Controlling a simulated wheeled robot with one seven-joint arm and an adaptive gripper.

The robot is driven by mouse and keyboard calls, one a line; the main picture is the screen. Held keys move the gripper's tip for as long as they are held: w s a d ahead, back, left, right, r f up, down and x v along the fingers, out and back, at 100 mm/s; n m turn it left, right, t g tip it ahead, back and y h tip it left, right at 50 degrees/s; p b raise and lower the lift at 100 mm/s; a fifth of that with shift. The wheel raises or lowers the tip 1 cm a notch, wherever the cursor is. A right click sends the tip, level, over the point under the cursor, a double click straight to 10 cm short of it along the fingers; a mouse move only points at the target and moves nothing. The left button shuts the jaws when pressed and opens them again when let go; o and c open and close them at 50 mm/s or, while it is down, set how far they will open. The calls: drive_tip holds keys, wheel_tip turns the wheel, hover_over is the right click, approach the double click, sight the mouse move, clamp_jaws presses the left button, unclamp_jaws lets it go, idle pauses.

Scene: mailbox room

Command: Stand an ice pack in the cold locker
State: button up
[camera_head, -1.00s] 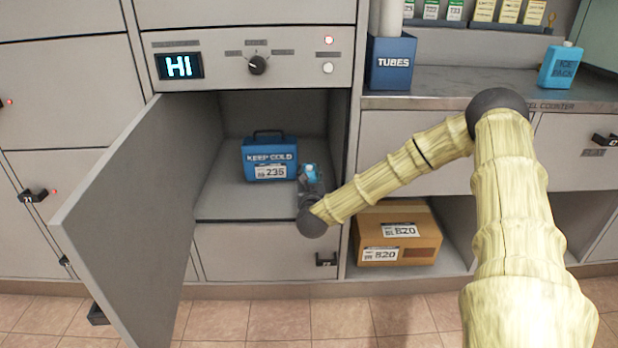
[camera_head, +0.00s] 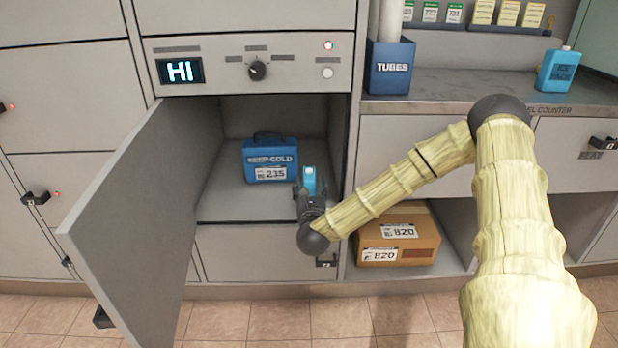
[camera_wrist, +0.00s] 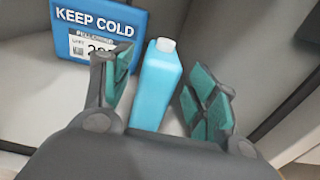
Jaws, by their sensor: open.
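A light blue ice pack with a pale cap (camera_wrist: 158,82) stands upright on the floor of the open cold locker (camera_head: 222,205), near its right side. It also shows in the head view (camera_head: 309,179), partly hidden by my gripper. My gripper (camera_head: 309,191) is at the locker's front opening. Its two green-padded fingers are spread on either side of the ice pack, with visible gaps in the wrist view. A blue KEEP COLD box (camera_head: 270,158) stands to the left of the ice pack, deeper in the locker. A second ice pack (camera_head: 558,72) stands on the counter.
The locker door (camera_head: 135,215) is swung open to the left. Above the opening is a panel with a knob (camera_head: 257,70) and a display reading HI (camera_head: 180,70). A cardboard box (camera_head: 400,238) sits on a low shelf at right. A TUBES bin (camera_head: 390,66) stands on the counter (camera_head: 450,88).

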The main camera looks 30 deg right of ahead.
drive_tip(key=p+v, duration=0.2)
drive_tip(key=v, duration=0.4)
drive_tip(key=s+a+f+n+g+y, duration=0.3)
drive_tip(key=s+a+f+n+y, duration=0.25)
drive_tip(key=a+f+n, duration=0.5)
drive_tip(key=s+a+f+n+g+y, duration=0.2)
drive_tip(key=s+a+f+n+y, duration=0.2)
drive_tip(key=s+a+f+n, duration=0.5)
drive_tip(key=s+a+f+n+g+y, duration=0.1)
drive_tip(key=s+a+f+n+g, duration=0.4)
drive_tip(key=s+f+n, duration=0.45)
drive_tip(key=s+d+n+g, duration=0.1)
drive_tip(key=s+n+g, duration=0.1)
drive_tip(key=s+n, duration=0.4)
drive_tip(key=s+d+f+n+g+h, duration=0.1)
drive_tip(key=s+d+n+g, duration=0.1)
drive_tip(key=s+n, duration=0.4)
drive_tip(key=s+g, duration=0.1)
drive_tip(key=s, duration=0.3)
drive_tip(key=shift+s+f+n+b, duration=0.2)
drive_tip(key=shift+f+n+b, duration=0.1)
drive_tip(key=shift+n, duration=0.1)
